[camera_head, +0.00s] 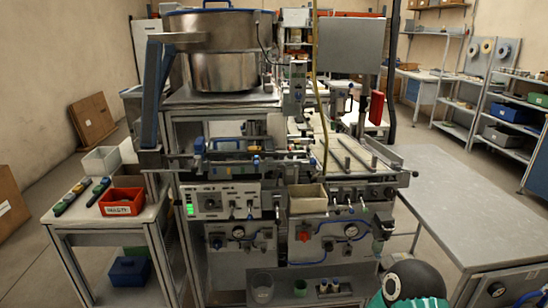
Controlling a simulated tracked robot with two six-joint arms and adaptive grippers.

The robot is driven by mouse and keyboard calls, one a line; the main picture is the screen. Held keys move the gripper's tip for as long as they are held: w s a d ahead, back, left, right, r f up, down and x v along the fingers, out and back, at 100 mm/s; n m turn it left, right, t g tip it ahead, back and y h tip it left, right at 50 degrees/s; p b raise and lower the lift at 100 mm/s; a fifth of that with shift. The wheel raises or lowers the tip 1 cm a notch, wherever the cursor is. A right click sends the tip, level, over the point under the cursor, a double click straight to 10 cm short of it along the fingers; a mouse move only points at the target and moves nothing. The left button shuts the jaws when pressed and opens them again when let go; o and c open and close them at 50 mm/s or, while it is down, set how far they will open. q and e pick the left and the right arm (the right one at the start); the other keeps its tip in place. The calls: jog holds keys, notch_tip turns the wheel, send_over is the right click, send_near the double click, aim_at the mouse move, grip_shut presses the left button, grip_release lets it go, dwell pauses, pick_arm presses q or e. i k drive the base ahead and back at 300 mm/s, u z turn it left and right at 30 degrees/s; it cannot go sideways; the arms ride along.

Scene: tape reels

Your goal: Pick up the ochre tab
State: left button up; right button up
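I cannot pick out an ochre tab with certainty. A thin yellowish strip (318,90) hangs down in front of the machine. Two slim dark green pieces, one with a small yellowish part (79,188), lie on the left side table; they are too small to tell more. Neither gripper is in view. A dark and teal rounded part at the bottom right looks like one of my arm links; its gripper does not show.
A machine with a steel bowl (223,70) and control panels stands in the middle. The left side table holds a red bin (121,202). A mostly bare grey table (460,205) is at right. Shelves (489,102) with reels stand behind. Floor shows at left.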

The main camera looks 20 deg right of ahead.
aim_at(255, 150)
jog(key=u, duration=0.2)
jog(key=i, duration=0.85)
jog(key=z, duration=0.1)
